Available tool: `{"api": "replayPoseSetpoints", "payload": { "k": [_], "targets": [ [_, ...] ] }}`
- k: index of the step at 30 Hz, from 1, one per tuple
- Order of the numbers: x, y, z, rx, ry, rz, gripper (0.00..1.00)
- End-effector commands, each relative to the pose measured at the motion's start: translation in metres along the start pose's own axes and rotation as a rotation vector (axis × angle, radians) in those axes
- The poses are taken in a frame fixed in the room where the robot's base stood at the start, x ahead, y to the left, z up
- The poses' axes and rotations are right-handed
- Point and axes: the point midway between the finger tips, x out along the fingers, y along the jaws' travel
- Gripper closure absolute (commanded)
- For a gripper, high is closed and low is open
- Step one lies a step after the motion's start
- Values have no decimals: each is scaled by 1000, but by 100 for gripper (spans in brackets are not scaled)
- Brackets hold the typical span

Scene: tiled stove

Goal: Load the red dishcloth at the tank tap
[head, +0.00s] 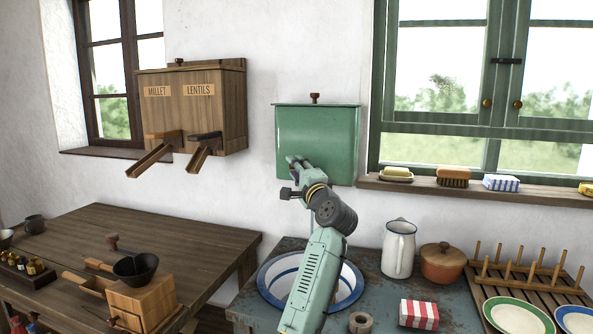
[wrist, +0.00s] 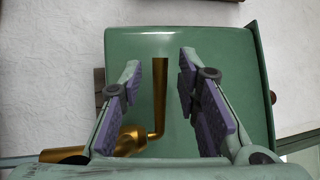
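The green tank (head: 330,140) hangs on the white wall and fills much of the wrist view (wrist: 225,60). Its brass tap (wrist: 135,138) shows at the lower left of the wrist view. The tap's upright brass lever (wrist: 160,90) stands between my fingers, with a gap on each side. My gripper (head: 291,176) is open at the tank's lower front; its purple-padded fingers (wrist: 160,68) hold nothing. In the head view my gripper hides the tap. A red and white striped folded cloth (head: 419,314), likely the red dishcloth, lies on the worn counter at the front.
The blue-rimmed basin (head: 270,285) is below the tank, partly behind my arm. A white jug (head: 399,249), a brown lidded pot (head: 443,262), a tape roll (head: 361,322) and a plate rack (head: 545,287) share the counter (head: 388,296). A wooden dispenser (head: 190,110) hangs left.

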Motion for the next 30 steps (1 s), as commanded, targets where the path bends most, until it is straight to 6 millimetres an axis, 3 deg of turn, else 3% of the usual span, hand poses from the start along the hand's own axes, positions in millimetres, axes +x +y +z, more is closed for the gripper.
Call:
{"api": "replayPoseSetpoints", "payload": {
  "k": [11, 24, 30],
  "targets": [
    [-10, 1, 0, -1, 1, 0, 70],
    [-96, 1, 0, -2, 2, 0, 70],
    [-117, 0, 0, 0, 1, 0, 70]
  ]
}}
